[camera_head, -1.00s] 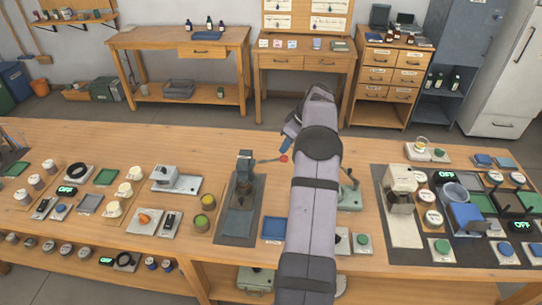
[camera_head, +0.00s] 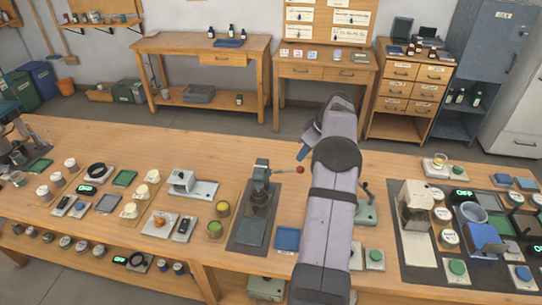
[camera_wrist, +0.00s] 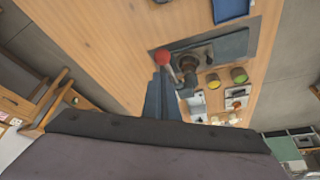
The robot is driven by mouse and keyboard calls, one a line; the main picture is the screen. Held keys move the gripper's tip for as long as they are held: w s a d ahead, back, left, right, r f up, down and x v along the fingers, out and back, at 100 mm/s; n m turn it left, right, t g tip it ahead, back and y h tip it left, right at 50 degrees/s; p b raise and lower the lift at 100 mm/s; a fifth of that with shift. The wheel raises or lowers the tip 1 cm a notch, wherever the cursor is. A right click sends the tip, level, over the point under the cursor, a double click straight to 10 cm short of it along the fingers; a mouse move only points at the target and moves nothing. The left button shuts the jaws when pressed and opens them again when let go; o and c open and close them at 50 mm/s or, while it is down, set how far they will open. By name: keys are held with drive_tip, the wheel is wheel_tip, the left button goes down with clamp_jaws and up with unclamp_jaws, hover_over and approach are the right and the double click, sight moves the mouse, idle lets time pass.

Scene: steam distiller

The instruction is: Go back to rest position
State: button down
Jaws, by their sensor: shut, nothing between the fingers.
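My arm rises over the middle of the bench in the head view, and my gripper (camera_head: 303,153) shows as a small blue-grey part at its far left side. In the wrist view my gripper (camera_wrist: 162,80) has its narrow fingers together, with nothing held. The red knob (camera_head: 299,169) of the dark press-like device (camera_head: 259,190) is close to the gripper in the head view. In the wrist view the red knob (camera_wrist: 163,57) appears just beyond the fingertips; whether they touch it is unclear.
A blue tray (camera_head: 287,238) lies left of my arm. A coffee-grinder-like machine (camera_head: 415,205) and a blue device (camera_head: 484,238) stand on the right. Cups, small scales and a grey device (camera_head: 190,185) fill the left. The bench's back strip is mostly clear.

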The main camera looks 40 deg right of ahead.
drive_tip(key=s+a+r+m+g, duration=0.1)
drive_tip(key=s+a, duration=0.1)
drive_tip(key=a, duration=1.1)
drive_tip(key=s+a+r+m+g, duration=0.1)
drive_tip(key=s+a+r+g, duration=0.15)
drive_tip(key=a, duration=0.95)
drive_tip(key=s+a+f+m+h, duration=0.1)
drive_tip(key=s+a+f, duration=0.1)
drive_tip(key=s+a, duration=0.65)
drive_tip(key=s+a+f, duration=0.2)
drive_tip(key=s+a, duration=0.4)
drive_tip(key=s, duration=0.6)
wheel_tip(320, 180, down, 26)
drive_tip(key=b, duration=2.6)
drive_tip(key=shift+s+f+g, duration=0.2)
drive_tip(key=shift+f+g, duration=0.05)
drive_tip(key=shift+g, duration=0.2)
drive_tip(key=shift+a+r, duration=0.1)
